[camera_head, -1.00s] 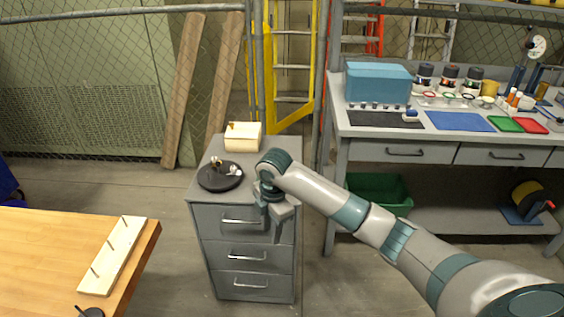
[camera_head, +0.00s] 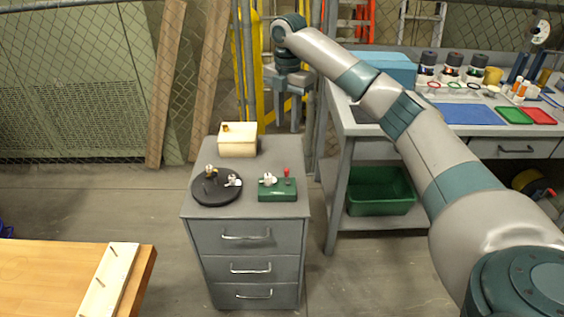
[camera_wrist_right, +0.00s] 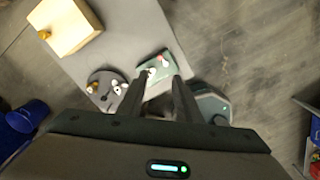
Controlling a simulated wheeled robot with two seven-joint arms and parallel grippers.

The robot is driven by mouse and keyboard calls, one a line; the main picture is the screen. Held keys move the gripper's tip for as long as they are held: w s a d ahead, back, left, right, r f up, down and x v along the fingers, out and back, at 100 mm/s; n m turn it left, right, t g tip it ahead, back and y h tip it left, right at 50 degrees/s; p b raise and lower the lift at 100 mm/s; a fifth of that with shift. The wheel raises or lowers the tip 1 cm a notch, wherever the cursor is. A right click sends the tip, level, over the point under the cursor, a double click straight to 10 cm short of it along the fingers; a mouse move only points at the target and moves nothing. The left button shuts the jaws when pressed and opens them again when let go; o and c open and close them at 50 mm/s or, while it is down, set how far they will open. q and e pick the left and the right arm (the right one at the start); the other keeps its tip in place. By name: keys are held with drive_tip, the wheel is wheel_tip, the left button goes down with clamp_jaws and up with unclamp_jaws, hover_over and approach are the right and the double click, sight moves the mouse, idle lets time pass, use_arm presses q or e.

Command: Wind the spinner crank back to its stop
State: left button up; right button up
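The spinner is a small green box (camera_head: 277,196) with a white part (camera_head: 268,180) on top and a red-knobbed crank (camera_head: 287,173) standing upright at its right. It sits on the right front of the grey drawer cabinet's top. In the right wrist view the green box (camera_wrist_right: 153,68) appears beyond the fingers, with its red knob (camera_wrist_right: 161,58) near the far edge. My right gripper (camera_head: 287,128) hangs with its fingers down, raised well clear of the spinner. Its fingers (camera_wrist_right: 157,82) are apart with nothing held between them. My left gripper is out of view.
A black round plate (camera_head: 216,190) with small parts lies left of the spinner. A cream box (camera_head: 238,145) stands behind on the cabinet (camera_head: 245,207). A workbench with a blue box (camera_head: 385,67) is at right; a wooden table (camera_head: 50,275) is at lower left.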

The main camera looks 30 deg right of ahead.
sight(287, 170)
drive_tip(key=shift+s, duration=0.1)
drive_tip(key=shift+f, duration=0.1)
